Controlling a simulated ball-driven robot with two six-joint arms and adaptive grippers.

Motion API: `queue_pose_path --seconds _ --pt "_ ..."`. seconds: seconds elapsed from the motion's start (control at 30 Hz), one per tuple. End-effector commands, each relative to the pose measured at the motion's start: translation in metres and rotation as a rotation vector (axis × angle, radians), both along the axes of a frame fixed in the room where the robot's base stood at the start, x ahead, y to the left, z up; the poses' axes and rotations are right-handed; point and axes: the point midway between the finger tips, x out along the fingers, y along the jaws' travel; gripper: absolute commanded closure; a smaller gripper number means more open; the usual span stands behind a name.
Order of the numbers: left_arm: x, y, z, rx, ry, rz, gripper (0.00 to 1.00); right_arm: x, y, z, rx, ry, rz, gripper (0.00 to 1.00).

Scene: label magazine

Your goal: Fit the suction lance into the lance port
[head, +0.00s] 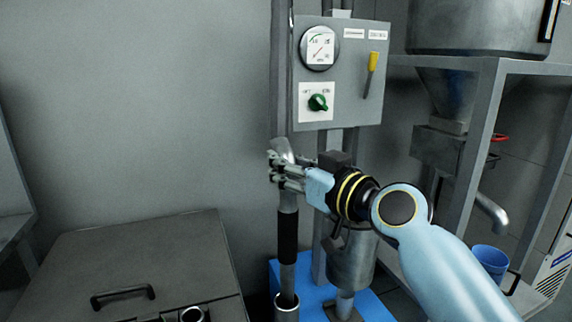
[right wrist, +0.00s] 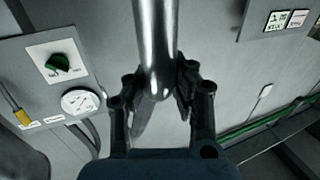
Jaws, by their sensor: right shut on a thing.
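The suction lance (head: 287,225) is a grey metal tube with a black sleeve, standing nearly upright in the middle of the head view. My right gripper (head: 282,172) is shut on its upper part, just below the bent top. In the right wrist view the shiny tube (right wrist: 157,45) lies between the two fingers (right wrist: 160,105). The lance's lower end goes into or stands behind the rim of a round metal tube (head: 287,308) at the bottom edge; how deep is hidden. An open round port (head: 192,314) shows in the lidded box at lower left. My left gripper is out of view.
A control panel (head: 343,105) with a gauge and green knob stands just behind the gripper. The grey box lid (head: 140,255) with a handle is at lower left. A hopper frame (head: 478,140) and blue bucket (head: 490,260) stand right. Free room lies left of the lance.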

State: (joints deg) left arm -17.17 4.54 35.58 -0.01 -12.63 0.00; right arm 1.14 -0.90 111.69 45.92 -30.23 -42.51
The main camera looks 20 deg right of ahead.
Motion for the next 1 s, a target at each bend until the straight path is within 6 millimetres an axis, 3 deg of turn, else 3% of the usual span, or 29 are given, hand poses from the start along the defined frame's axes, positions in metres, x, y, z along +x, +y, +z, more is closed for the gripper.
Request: queue_pose_path --seconds 0.7,1.0 --pt "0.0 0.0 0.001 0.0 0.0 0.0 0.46 0.0 0.0 0.002 0.0 -0.003 0.0 1.0" --pt "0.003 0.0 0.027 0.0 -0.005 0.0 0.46 0.0 0.0 0.035 0.001 -0.004 0.0 1.0"
